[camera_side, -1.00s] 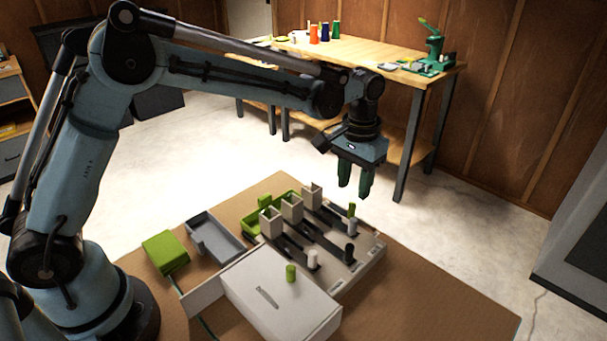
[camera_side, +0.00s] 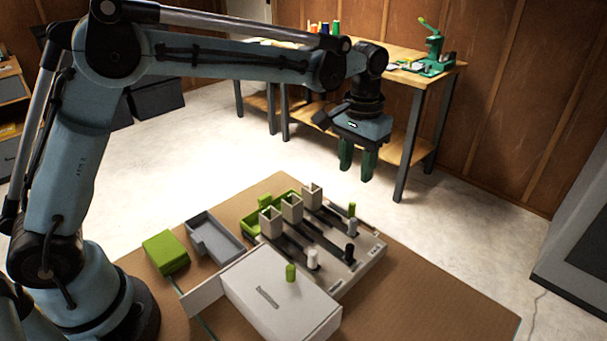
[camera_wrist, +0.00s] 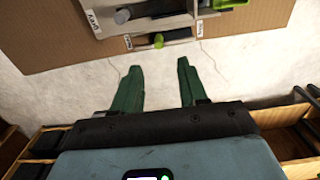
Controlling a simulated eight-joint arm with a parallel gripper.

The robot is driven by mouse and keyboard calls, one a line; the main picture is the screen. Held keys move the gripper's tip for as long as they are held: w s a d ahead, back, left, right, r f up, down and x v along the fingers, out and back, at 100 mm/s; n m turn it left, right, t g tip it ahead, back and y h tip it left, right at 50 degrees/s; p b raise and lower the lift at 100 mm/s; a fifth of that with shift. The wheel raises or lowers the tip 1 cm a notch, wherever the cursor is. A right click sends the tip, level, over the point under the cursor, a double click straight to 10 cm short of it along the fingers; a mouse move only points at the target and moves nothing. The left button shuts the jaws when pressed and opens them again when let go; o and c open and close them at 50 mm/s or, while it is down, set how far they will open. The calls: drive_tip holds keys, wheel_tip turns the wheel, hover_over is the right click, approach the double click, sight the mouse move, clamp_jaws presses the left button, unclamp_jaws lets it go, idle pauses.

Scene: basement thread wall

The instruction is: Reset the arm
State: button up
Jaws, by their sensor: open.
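My gripper (camera_side: 357,160) hangs in the air with its two green fingers pointing down, apart and empty. In the side view it appears above and behind the sorting rack (camera_side: 372,262) on the brown table. Nothing is touching the fingers.
The rack holds square grey holders (camera_side: 292,209) and several small spools. A white box (camera_side: 265,300) with a green spool (camera_side: 291,273) on it, a grey tray (camera_side: 215,240) and a green box (camera_side: 165,252) stand nearby. A wooden workbench (camera_side: 440,75) is behind.

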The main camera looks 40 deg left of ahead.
drive_tip(key=s+a+r+t, duration=0.4)
drive_tip(key=s+a+r, duration=0.15)
drive_tip(key=s, duration=0.35)
drive_tip(key=s+a+f+t, duration=0.3)
drive_tip(key=s+a, duration=0.2)
drive_tip(key=s, duration=0.4)
drive_tip(key=shift+s+f, duration=0.2)
drive_tip(key=shift+f, duration=0.15)
